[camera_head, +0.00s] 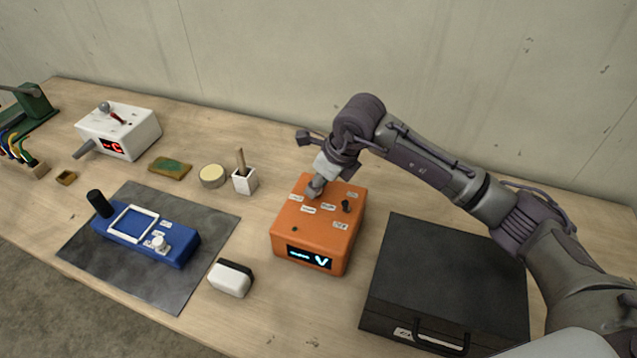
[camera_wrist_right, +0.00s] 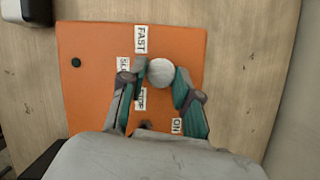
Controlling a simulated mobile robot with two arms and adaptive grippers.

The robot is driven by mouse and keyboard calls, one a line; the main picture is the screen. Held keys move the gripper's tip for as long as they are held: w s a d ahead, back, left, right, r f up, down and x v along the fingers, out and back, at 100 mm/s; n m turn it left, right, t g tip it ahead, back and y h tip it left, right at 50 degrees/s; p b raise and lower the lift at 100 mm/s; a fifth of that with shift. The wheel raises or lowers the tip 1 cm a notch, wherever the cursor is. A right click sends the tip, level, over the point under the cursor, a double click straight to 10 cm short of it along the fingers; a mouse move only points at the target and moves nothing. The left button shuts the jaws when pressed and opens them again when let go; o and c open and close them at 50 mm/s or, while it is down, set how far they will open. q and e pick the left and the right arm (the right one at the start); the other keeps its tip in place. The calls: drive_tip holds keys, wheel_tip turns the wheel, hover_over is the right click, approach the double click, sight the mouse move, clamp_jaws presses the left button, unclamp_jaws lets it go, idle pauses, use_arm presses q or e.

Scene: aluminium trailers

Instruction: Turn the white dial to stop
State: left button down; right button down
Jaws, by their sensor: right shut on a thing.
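The orange box (camera_head: 290,232) stands on the bench with a lit display on its front. In the right wrist view the white dial (camera_wrist_right: 160,73) sits on its orange top, with labels FAST (camera_wrist_right: 140,38), one partly covered that seems to read SLOW (camera_wrist_right: 125,64), and one partly covered that seems to read STOP (camera_wrist_right: 141,98). My right gripper (camera_head: 315,188) reaches down onto the box from above. Its two fingers are shut on the dial, one on each side. In the head view the gripper hides the dial. The dial's pointing direction is not clear. My left gripper is not in view.
A small black switch (camera_head: 346,206) stands on the box near the ON label (camera_wrist_right: 177,126). A black case (camera_head: 450,270) lies to the right. A white eraser-like block (camera_head: 230,279), a blue device (camera_head: 130,237) and a white cup (camera_head: 244,182) are to the left.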

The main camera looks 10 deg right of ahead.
drive_tip(key=n+b, duration=0.2)
drive_tip(key=n+g+b, duration=0.1)
drive_tip(key=n+b, duration=0.1)
drive_tip(key=b, duration=0.1)
drive_tip(key=n+g+y+b, duration=0.1)
drive_tip(key=n+b, duration=0.2)
drive_tip(key=shift+w+d+f, duration=0.15)
drive_tip(key=shift+w+f, duration=0.05)
drive_tip(key=shift+w, duration=0.05)
drive_tip(key=shift+w+r+n+g+b, duration=0.1)
drive_tip(key=shift+n+g+b, duration=0.6)
drive_tip(key=shift+n+b, duration=0.3)
drive_tip(key=shift+r+n+g+b, duration=0.1)
drive_tip(key=shift+n+g+b, duration=0.35)
drive_tip(key=shift+n, duration=0.75)
drive_tip(key=c, duration=0.8)
unclamp_jaws()
